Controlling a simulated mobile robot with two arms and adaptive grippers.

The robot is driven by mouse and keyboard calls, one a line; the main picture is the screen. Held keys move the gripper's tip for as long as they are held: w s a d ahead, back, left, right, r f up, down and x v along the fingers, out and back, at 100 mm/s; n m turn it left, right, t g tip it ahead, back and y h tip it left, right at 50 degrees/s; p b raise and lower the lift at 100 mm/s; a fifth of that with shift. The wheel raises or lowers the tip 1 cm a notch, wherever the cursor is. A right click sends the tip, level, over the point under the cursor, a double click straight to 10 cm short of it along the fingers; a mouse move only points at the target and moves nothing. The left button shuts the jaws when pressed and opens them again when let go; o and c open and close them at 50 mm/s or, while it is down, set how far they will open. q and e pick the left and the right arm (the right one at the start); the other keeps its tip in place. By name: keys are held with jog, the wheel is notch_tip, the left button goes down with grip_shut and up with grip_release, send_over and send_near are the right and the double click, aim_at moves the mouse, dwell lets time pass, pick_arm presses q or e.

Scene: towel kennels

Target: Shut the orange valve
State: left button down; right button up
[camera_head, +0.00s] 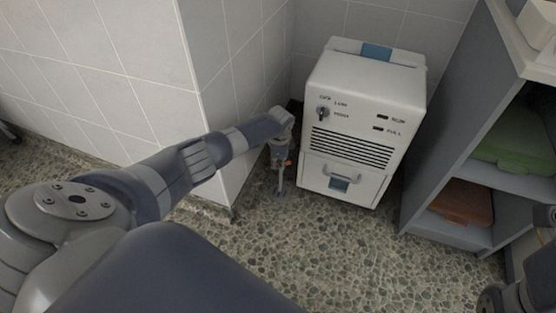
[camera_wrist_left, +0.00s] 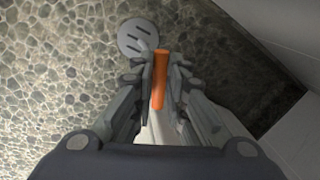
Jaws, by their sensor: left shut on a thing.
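The orange valve (camera_wrist_left: 159,82) shows in the left wrist view as an upright orange bar, its handle. My left gripper (camera_wrist_left: 160,68) is shut on it, with a finger on each side. In the head view a small bit of the orange valve (camera_head: 286,162) shows below my left gripper (camera_head: 281,157), low in the gap between the tiled wall corner and the white machine. The rest of the valve is hidden by the gripper. Part of my right arm shows at the right edge of the head view, but its fingertips cannot be made out.
A white machine (camera_head: 350,125) with a knob and vents stands just right of the left gripper. A tiled wall corner (camera_head: 215,90) is close on the left. A grey shelf (camera_head: 455,150) holds folded green and brown towels.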

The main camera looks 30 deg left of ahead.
pick_arm(q)
jog(key=c, duration=1.6)
grip_release()
jog(key=shift+r, duration=0.1)
notch_tip(320, 180, up, 12)
jog(key=s+d, duration=0.1)
jog(key=shift+s+d+f, duration=0.25)
jog(key=shift+s, duration=0.15)
